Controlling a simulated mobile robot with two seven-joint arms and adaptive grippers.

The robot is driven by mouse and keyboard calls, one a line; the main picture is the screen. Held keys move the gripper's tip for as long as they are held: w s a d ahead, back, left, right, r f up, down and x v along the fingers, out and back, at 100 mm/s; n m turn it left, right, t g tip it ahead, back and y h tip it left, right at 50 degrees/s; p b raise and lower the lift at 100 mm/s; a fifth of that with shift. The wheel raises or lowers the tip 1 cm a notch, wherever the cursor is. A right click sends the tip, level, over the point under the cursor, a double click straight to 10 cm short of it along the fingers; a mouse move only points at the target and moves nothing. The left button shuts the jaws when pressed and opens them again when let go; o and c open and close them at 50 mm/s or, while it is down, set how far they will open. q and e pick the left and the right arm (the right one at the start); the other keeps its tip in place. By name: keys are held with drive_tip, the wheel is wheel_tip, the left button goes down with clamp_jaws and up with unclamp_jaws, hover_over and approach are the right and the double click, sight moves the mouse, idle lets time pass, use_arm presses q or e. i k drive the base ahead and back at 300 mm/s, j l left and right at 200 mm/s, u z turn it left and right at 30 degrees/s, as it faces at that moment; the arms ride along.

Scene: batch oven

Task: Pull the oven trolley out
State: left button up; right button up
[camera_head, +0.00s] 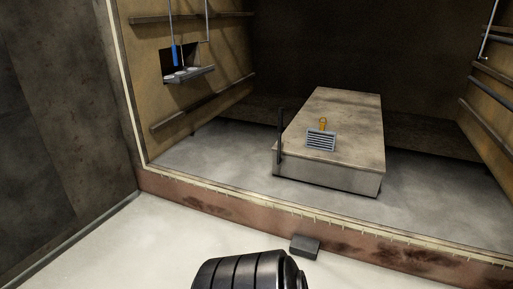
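The oven trolley (345,125) is a low, long box with a flat, worn tan top and a pale front face. It stands on the grey floor inside the oven chamber, behind the front sill. A dark upright bar (280,135) rises at its front left corner. A small blue-grey slatted piece (321,141) and a small orange item lie on its top. A dark ribbed part, likely one of my arm links, shows at the bottom edge, well apart from the trolley. Neither of my grippers can be made out.
A rusty, stained sill (215,205) runs across the oven opening. A small dark grey block (304,246) sits against it on the pale floor. A shelf (188,75) with a blue-handled item hangs on the left wall. Rails line both side walls. Floor at lower left is clear.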

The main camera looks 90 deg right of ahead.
sight(357, 162)
drive_tip(key=z, duration=3.4)
drive_tip(key=i+j+z, duration=0.15)
drive_tip(key=z, duration=0.4)
